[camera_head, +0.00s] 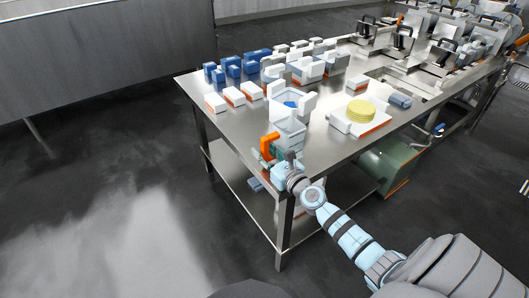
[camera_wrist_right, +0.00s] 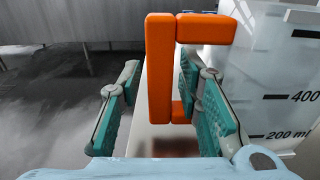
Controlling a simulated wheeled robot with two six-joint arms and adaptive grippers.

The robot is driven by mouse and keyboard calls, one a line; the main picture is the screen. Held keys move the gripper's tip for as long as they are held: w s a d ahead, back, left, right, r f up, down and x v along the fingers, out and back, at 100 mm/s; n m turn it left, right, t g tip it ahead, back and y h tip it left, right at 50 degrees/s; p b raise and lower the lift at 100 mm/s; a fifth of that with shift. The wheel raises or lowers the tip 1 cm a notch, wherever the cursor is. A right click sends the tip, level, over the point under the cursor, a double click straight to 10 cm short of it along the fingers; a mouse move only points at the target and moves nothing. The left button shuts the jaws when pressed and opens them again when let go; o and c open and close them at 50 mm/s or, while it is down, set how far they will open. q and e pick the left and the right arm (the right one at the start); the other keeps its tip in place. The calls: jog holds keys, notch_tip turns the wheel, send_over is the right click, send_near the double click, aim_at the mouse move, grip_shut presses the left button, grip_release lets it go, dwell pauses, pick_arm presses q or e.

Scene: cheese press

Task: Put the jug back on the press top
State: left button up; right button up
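The jug (camera_head: 290,132) is a pale translucent container with an orange handle (camera_head: 268,144). It stands at the near edge of the steel table. In the right wrist view its wall (camera_wrist_right: 284,75) has dark volume marks, and the handle (camera_wrist_right: 159,70) rises upright. My right gripper (camera_head: 265,158) is at the handle; in the wrist view its teal fingers (camera_wrist_right: 158,90) are apart on either side of the handle, with a gap at the left finger. Whether the right finger touches is unclear. I cannot tell which thing is the press. My left gripper is not in view.
The steel table (camera_head: 325,150) has a lower shelf. White blocks (camera_head: 233,96) and blue blocks (camera_head: 232,66) stand behind the jug. A yellow round piece (camera_head: 361,111) sits on a white tray (camera_head: 345,125) to the right. A green bin (camera_head: 392,165) is beneath the table's right side.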

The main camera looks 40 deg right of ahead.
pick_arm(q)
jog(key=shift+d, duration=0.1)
pick_arm(e)
jog(key=shift+r, duration=0.25)
jog(key=shift+s+p, duration=0.3)
jog(key=s, duration=1)
jog(key=shift+s+a, duration=0.15)
jog(key=shift+s, duration=0.25)
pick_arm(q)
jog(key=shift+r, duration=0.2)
pick_arm(e)
jog(key=shift+s, duration=0.3)
